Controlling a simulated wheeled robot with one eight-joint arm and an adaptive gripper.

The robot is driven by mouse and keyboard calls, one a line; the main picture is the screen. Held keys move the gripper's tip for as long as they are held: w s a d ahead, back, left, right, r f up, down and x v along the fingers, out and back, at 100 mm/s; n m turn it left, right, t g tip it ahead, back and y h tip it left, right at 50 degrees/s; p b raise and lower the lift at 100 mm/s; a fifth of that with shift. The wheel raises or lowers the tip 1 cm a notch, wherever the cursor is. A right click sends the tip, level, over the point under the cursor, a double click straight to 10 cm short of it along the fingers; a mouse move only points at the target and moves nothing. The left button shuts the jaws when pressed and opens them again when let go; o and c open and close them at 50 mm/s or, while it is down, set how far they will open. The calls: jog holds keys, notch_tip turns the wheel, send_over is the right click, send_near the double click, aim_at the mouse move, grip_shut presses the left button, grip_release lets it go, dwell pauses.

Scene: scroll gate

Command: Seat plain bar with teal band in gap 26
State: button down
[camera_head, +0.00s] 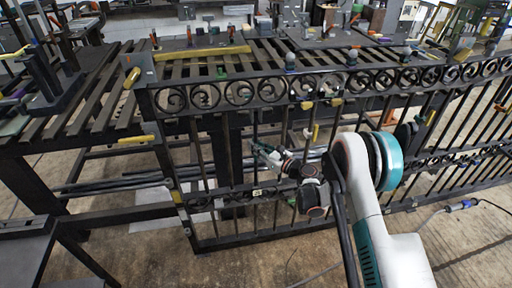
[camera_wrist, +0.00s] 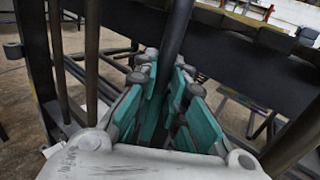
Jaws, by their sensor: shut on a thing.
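My gripper (camera_head: 258,146) is at the scroll gate (camera_head: 232,94), around mid-height in the head view. In the wrist view its teal finger pads (camera_wrist: 165,105) close around a dark, plain upright bar (camera_wrist: 178,35). The bar runs up from between the pads, slightly tilted in that view. In the head view the held bar (camera_head: 255,125) is thin and dark, below the scroll row. I cannot make out a teal band on it. Its lower end is hidden by my gripper in the wrist view. Gap numbers are not readable.
Other dark bars (camera_wrist: 92,60) stand close on the left in the wrist view. A slatted table (camera_head: 100,85) with yellow clamps and tools is behind the gate. A small pale tag (camera_head: 257,192) sits on the lower rail. Floor is open in front of the gate.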

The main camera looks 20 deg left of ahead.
jog(key=shift+w, duration=0.1)
jog(key=c, duration=1.6)
grip_release()
jog(key=shift+f, duration=0.1)
jog(key=shift+o, duration=0.2)
jog(key=shift+d, duration=0.1)
jog(key=v, duration=1.2)
